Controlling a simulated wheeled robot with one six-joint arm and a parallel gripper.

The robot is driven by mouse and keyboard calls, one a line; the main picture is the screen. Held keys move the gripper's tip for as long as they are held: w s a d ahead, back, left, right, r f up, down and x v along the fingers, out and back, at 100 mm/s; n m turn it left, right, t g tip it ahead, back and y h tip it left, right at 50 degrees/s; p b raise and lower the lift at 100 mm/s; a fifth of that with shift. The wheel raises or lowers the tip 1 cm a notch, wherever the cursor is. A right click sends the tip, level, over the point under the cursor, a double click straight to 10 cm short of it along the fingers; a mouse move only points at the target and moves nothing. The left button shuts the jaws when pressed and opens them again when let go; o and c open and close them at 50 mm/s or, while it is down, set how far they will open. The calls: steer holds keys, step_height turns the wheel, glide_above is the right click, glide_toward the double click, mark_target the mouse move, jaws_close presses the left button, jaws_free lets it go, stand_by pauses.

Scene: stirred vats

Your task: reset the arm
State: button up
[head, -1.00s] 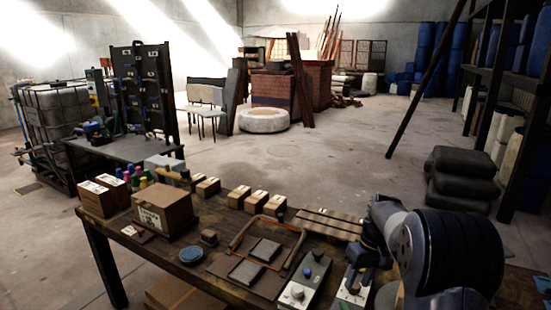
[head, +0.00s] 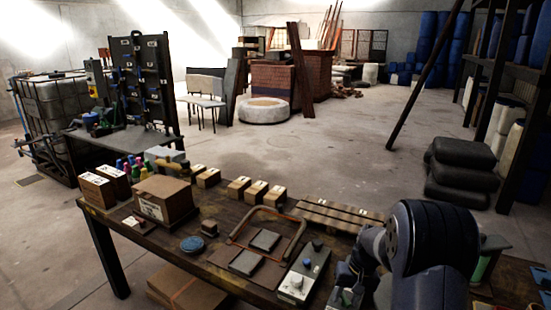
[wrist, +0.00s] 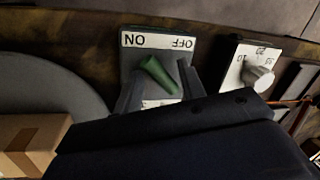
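In the wrist view a switch plate (wrist: 140,62) with upside-down ON and OFF labels carries a green handle (wrist: 160,75), tilted toward the ON side. My gripper (wrist: 158,82) is open, with one grey finger on each side of the handle and gaps visible beside it. Whether either finger touches it I cannot tell. In the head view my arm (head: 430,240) bends down at the table's front right and hides most of the switch plate and the fingertips.
A dial box (head: 303,272) stands left of my gripper; its white dial (wrist: 256,74) shows in the wrist view. A brown tray (head: 235,257) with grey pads, a blue disc (head: 193,243), several cartons and a slatted board (head: 338,215) are on the table (head: 150,240). Open floor lies beyond.

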steer(key=m+t+p, duration=0.1)
steer(key=m+p, duration=0.1)
steer(key=m, duration=0.4)
steer(key=shift+s, duration=0.1)
stand_by(0.5)
